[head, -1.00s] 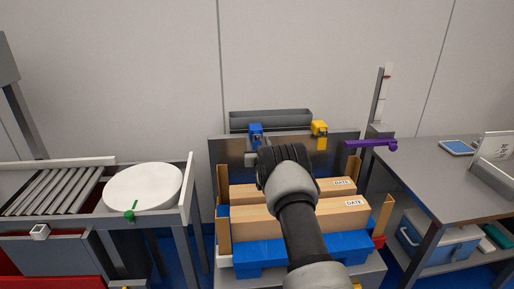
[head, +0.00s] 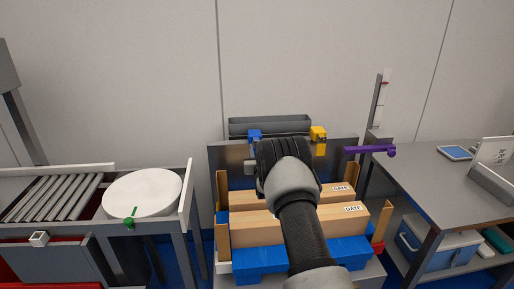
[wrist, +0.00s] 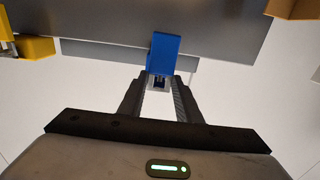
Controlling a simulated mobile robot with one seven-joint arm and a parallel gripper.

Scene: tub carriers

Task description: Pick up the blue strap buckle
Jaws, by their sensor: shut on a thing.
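The blue strap buckle (head: 254,134) is at the top edge of the upright metal panel in the head view, partly hidden behind my wrist. In the wrist view the blue buckle (wrist: 164,52) is in front of the grey panel, and its end with a small metal part lies between my fingertips. My gripper (wrist: 159,84) is shut on this end. In the head view my fingers are hidden behind the wrist. Whether the buckle is clear of the panel cannot be told.
A yellow buckle (head: 318,133) hangs on the same panel (head: 340,150) to the right. A grey trough (head: 270,125) is behind. A purple bar (head: 368,150) juts out at the right.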

